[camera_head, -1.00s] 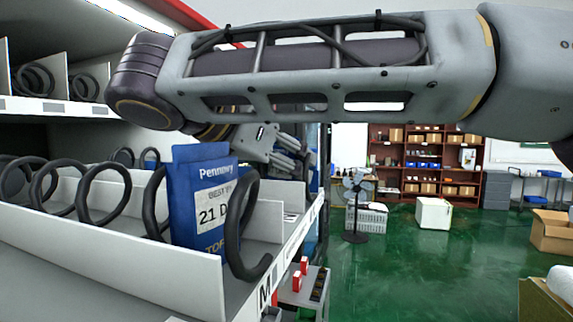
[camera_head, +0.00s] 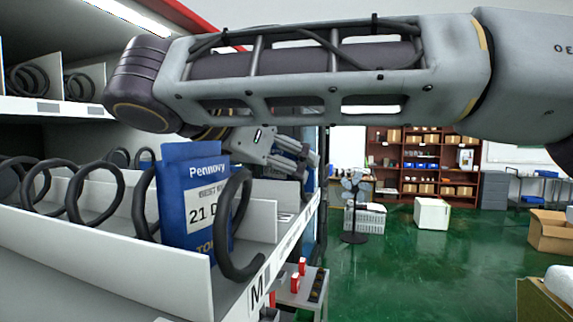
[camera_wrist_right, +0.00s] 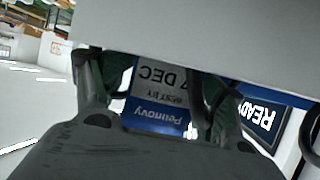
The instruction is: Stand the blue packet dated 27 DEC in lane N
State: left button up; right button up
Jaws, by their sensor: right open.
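In the right wrist view a blue Pennovy packet (camera_wrist_right: 157,115) lies between the two fingers of my right gripper (camera_wrist_right: 150,80). Its label reads upside down, with "7 DEC" showing and the front digit hidden. My right gripper is open around the packet; I cannot tell whether a finger touches it. In the head view the right gripper (camera_head: 288,155) is behind another blue Pennovy packet, and what is between its fingers cannot be made out. That nearer packet (camera_head: 193,195) stands upright in a black coil beside the M label (camera_head: 257,293) and reads "21 D". The lane N label is not visible.
My right arm crosses the top of the head view. White lane dividers (camera_head: 110,245) and black coils (camera_head: 92,193) fill the near shelf, with another shelf (camera_head: 50,106) above. A lit READY screen (camera_wrist_right: 262,117) shows in the wrist view. The green floor (camera_head: 400,260) is largely open.

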jog(key=shift+s+a+f, duration=0.1)
jog(key=shift+a+f, duration=0.05)
jog(key=shift+f, duration=0.05)
jog(key=shift+s+a+r+p, duration=0.1)
jog(key=shift+r+p, duration=0.35)
jog(key=shift+p, duration=0.05)
jog(key=b+v, duration=0.1)
jog(key=v, duration=0.4)
jog(key=shift+s+r+b, duration=0.1)
jog(key=shift+r+b, duration=0.05)
jog(key=shift+b, duration=0.25)
jog(key=b+v, duration=0.1)
jog(key=v, duration=0.5)
jog(key=shift+s+a+r, duration=0.15)
jog(key=shift+s+a, duration=0.05)
jog(key=shift+s, duration=0.05)
